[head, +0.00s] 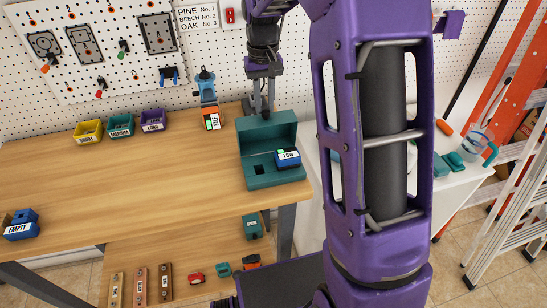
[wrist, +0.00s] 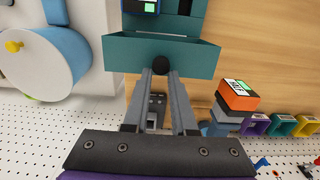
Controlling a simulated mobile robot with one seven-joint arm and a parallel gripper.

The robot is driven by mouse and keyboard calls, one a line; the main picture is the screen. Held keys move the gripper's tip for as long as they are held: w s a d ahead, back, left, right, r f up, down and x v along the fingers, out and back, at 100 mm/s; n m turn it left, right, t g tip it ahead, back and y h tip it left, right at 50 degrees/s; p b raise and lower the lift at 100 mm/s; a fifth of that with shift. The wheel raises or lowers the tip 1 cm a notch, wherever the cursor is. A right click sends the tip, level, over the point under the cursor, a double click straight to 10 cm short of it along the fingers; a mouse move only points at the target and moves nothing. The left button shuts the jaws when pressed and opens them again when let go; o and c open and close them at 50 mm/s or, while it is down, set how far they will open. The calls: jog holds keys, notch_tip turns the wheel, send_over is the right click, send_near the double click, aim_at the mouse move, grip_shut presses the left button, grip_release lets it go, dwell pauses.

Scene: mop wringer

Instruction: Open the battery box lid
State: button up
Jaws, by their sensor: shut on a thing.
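The teal battery box (head: 275,178) stands at the right end of the wooden workbench. Its lid (head: 268,133) is raised and stands roughly upright at the back, so the inside shows. A blue battery marked LOW (head: 288,158) sits in the right side of the box, beside a dark empty slot. My gripper (head: 259,110) is at the top edge of the lid. In the wrist view, my fingertips (wrist: 161,74) are shut on the dark round lid knob (wrist: 160,62), in front of the teal lid (wrist: 195,57).
An orange battery (head: 211,119) with a blue tool on it stands left of the box. Yellow, teal and purple bins (head: 152,121) line the bench's back. The pegboard (head: 208,60) rises behind; the bench's middle is clear.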

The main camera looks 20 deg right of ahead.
jog(key=shift+w, duration=0.2)
jog(key=shift+w+f, duration=0.15)
jog(key=shift+w, duration=0.45)
jog(key=shift+w+f, duration=0.15)
jog(key=shift+w, duration=0.45)
jog(key=shift+w+f, duration=0.35)
jog(key=shift+w, duration=0.25)
jog(key=shift+w+f, duration=0.3)
jog(key=shift+w, duration=0.3)
jog(key=o, duration=0.9)
notch_tip(320, 180, up, 18)
jog(key=shift+f, duration=0.2)
